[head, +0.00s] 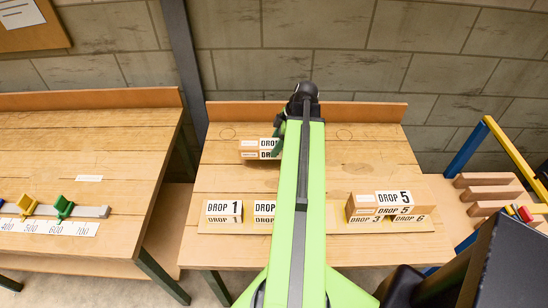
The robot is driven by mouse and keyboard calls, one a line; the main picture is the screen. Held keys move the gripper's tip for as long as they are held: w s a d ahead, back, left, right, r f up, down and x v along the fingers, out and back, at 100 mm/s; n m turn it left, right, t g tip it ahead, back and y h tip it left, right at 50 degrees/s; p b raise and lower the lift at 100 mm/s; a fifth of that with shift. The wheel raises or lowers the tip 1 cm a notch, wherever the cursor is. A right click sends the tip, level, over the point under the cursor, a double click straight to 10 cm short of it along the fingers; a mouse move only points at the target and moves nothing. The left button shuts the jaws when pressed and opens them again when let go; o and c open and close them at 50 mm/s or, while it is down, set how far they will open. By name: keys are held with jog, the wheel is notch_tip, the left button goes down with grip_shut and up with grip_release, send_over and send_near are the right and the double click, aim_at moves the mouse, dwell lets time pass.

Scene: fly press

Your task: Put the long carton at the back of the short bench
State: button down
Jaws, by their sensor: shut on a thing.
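A tan carton (248,150) with white labels starting "DROP" is at the back left of the middle bench (380,160). My gripper (277,148) is shut on it from above. My green arm hides its right part, so I cannot tell its full length or its number. I also cannot tell whether it rests on the wood or hangs just above it. This bench has a low back rail (365,111). I take it for the short bench, as the left bench (90,125) runs out of view.
Along the front stand a DROP 1 carton (224,212), a partly hidden DROP carton (264,212), and a stack with DROP 5 (393,198) on top. The back right of the bench is clear. A rack with blue and yellow bars (510,150) stands at right.

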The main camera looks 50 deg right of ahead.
aim_at(259, 147)
jog(key=w+f+b, duration=0.1)
jog(key=w+a+f, duration=0.1)
jog(key=w, duration=0.1)
jog(key=w+f+b, duration=0.1)
jog(key=w+f, duration=0.1)
jog(key=shift+w+a+b, duration=0.15)
jog(key=shift+a+b, duration=0.15)
jog(key=shift+a, duration=0.05)
jog(key=shift+w+a, duration=0.15)
jog(key=shift+w, duration=0.25)
notch_tip(259, 147, down, 4)
jog(key=b, duration=0.4)
jog(key=shift+f, duration=0.15)
jog(key=shift+r, duration=0.25)
jog(key=shift+f, duration=0.25)
jog(key=shift+c, duration=2.4)
grip_release()
jog(key=shift+s+r, duration=0.1)
